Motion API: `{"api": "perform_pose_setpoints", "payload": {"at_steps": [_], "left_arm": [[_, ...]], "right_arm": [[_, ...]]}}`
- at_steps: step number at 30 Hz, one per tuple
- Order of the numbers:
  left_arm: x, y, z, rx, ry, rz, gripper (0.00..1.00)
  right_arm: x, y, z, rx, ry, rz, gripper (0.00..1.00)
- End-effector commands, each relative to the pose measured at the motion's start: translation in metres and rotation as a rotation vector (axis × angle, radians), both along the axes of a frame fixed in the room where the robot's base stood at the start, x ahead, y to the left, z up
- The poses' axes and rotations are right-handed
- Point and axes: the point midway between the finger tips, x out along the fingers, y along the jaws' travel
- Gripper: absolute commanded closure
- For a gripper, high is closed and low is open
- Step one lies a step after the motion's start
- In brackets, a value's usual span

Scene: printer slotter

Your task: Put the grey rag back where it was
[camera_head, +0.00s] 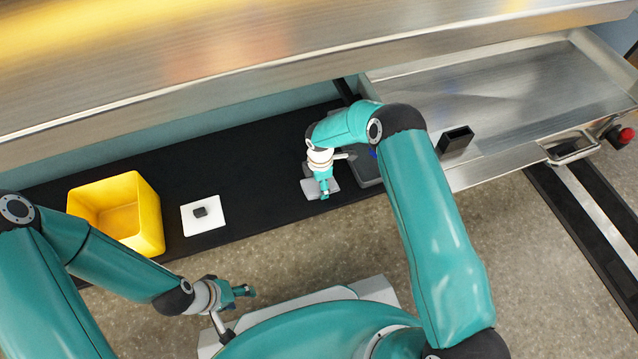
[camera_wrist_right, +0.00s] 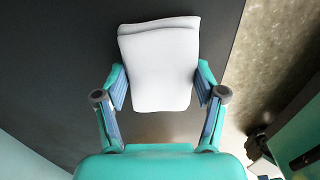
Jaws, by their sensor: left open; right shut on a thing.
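The grey rag (camera_wrist_right: 160,60), a folded pale cloth, is between the two fingers of my right gripper (camera_wrist_right: 162,88) in the right wrist view. My right gripper is shut on it. In the head view the rag (camera_head: 311,187) shows over the black shelf strip, partly covered by my right gripper (camera_head: 324,188). I cannot tell whether it touches the strip. My left gripper (camera_head: 244,291) is open and empty, low over the floor side, away from the rag.
A yellow bin (camera_head: 150,225) and a white pad (camera_head: 192,221) with a small dark block (camera_head: 200,212) are on the black strip (camera_head: 255,160) at left. A dark tray (camera_head: 368,170) lies right of the rag.

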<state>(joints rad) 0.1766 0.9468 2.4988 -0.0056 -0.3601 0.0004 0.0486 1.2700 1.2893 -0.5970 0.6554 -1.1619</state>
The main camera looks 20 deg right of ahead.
Motion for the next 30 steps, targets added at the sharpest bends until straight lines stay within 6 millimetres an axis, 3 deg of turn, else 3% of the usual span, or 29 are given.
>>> {"api": "perform_pose_setpoints", "payload": {"at_steps": [3, 4, 8, 20, 30], "left_arm": [[0.000, 0.000, 0.000, 0.000, 0.000, 0.000, 0.46], [0.000, 0.000, 0.000, 0.000, 0.000, 0.000, 0.46], [0.000, 0.000, 0.000, 0.000, 0.000, 0.000, 0.46], [0.000, 0.000, 0.000, 0.000, 0.000, 0.000, 0.46], [0.000, 0.000, 0.026, 0.000, 0.000, 0.000, 0.46]], "right_arm": [[0.000, 0.000, -0.003, 0.000, 0.001, -0.001, 0.63], [0.000, 0.000, -0.002, 0.000, 0.001, -0.001, 0.25], [0.000, -0.001, -0.002, 0.000, 0.001, -0.001, 0.05], [0.000, -0.001, 0.001, 0.000, 0.000, -0.001, 0.05], [0.000, -0.001, 0.049, 0.000, 0.000, -0.001, 0.05]]}}
